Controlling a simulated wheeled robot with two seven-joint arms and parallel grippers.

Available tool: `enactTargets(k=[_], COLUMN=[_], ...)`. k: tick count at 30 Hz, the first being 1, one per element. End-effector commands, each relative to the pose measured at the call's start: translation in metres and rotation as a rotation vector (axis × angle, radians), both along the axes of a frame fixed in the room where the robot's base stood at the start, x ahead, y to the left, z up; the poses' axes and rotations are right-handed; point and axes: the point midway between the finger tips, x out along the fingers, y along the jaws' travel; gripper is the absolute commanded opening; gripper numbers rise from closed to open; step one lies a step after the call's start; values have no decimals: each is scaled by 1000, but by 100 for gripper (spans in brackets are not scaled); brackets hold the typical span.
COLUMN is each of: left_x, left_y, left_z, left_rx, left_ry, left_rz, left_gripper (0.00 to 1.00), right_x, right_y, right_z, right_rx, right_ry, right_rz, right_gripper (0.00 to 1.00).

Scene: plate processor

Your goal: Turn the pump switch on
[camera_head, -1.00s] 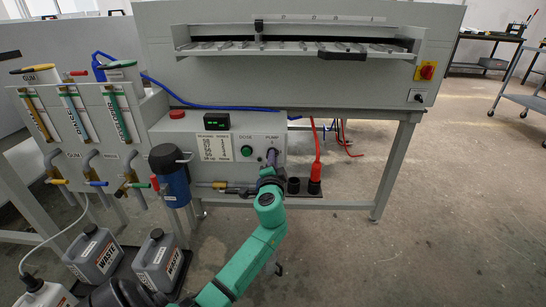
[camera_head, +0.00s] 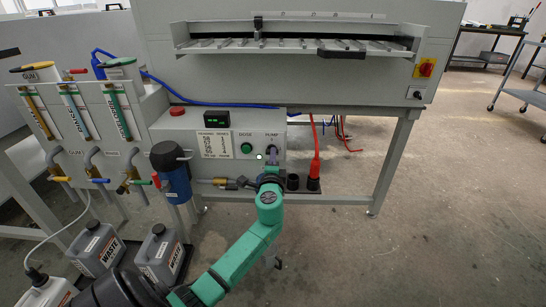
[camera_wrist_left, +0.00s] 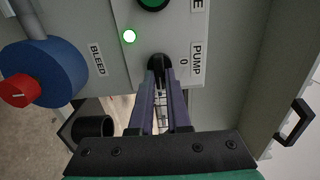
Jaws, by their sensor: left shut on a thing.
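The pump switch is a black knob (camera_wrist_left: 158,62) on a light panel beside the "PUMP" label, with a "0" mark near it. In the head view the switch area is on the right of the control box (camera_head: 232,166), mostly hidden by my gripper. My left gripper (camera_head: 271,155) reaches up to it from below. In the left wrist view its two purple fingers (camera_wrist_left: 159,72) are closed on the knob, hiding part of it. An indicator light (camera_wrist_left: 129,36) by the knob glows white-green; it also shows in the head view (camera_head: 259,157). My right gripper is out of view.
A green button (camera_head: 246,148) and red button (camera_head: 177,111) are on the box. A blue cylinder with a red knob (camera_wrist_left: 19,90) and black cup (camera_wrist_left: 93,126) are close to my gripper. A red plug (camera_head: 315,170) stands to the right. Open floor lies further right.

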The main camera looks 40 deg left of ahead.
Motion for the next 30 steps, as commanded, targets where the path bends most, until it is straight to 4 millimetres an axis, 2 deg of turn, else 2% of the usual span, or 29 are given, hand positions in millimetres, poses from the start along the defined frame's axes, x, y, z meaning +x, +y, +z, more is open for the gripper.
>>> enactTargets(k=[6,7,8,9,18,22,26,30], left_x=[0,0,0,0,-1,-9,-31,-66], left_y=[-1,-1,-1,-1,-1,-7,-24,-50], left_z=[-4,-4,-3,-3,-1,-1,-1,-2], left_rx=[0,0,0,-1,0,-1,-2,-3], left_ry=[7,7,6,6,2,3,6,6], left_rz=[-1,-1,-1,-1,-1,-1,-2,-2], left_gripper=[0,26,38,45,45,45,45,45], right_x=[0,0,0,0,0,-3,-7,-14], right_y=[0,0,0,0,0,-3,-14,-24], right_z=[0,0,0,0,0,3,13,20], right_rx=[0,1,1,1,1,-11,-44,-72], right_ry=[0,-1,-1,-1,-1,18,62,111], right_rz=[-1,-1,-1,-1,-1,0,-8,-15], right_gripper=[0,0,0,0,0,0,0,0])
